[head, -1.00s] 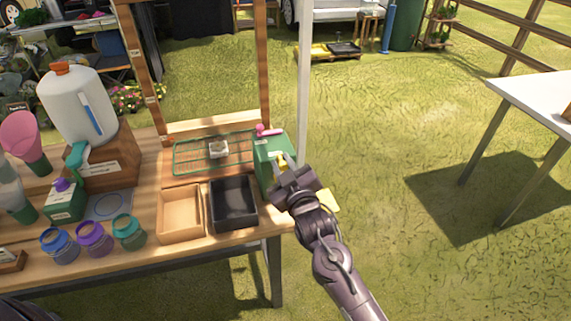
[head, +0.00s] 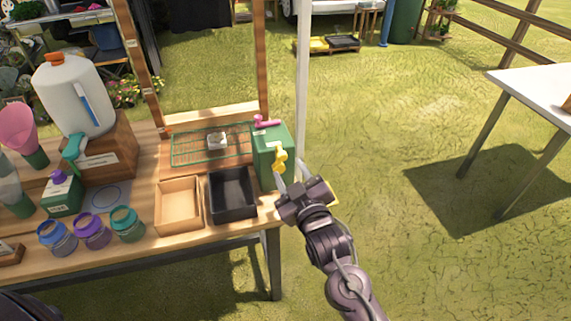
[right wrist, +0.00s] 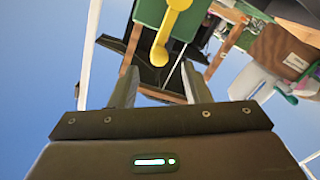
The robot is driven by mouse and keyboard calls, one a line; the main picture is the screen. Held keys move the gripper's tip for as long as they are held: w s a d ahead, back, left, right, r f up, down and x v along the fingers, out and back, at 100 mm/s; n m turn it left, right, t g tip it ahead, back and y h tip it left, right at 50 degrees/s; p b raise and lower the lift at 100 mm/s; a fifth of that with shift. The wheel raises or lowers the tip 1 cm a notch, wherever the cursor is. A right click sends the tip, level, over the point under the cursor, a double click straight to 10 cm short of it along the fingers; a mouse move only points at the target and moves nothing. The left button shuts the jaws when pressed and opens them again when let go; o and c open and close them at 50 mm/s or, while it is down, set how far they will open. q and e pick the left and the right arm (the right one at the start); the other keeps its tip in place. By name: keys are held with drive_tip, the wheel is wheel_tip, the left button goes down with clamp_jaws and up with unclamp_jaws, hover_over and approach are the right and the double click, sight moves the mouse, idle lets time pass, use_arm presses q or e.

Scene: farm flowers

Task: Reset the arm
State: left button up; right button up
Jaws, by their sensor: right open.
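My right gripper (head: 289,178) is open and empty at the right end of the wooden table (head: 240,232). Its fingers point toward the green box (head: 268,152), which has a yellow spout (head: 280,158) on its near side and a pink handle (head: 266,122) on top. In the right wrist view the two fingers (right wrist: 163,92) stand apart, with the yellow spout (right wrist: 167,35) beyond and between them, apart from both. My left gripper is not seen; only a dark part of my body shows at the bottom left.
A black tray (head: 248,208) and a wooden tray (head: 160,212) lie left of the gripper, with a green wire rack (head: 184,148) behind. Several jars (head: 128,226) stand at the left. A white post (head: 302,80) rises behind the box. Grass on the right is open up to a white table (head: 520,85).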

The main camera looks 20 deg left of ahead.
drive_tip(key=shift+s+d, duration=0.4)
drive_tip(key=shift+s, duration=0.2)
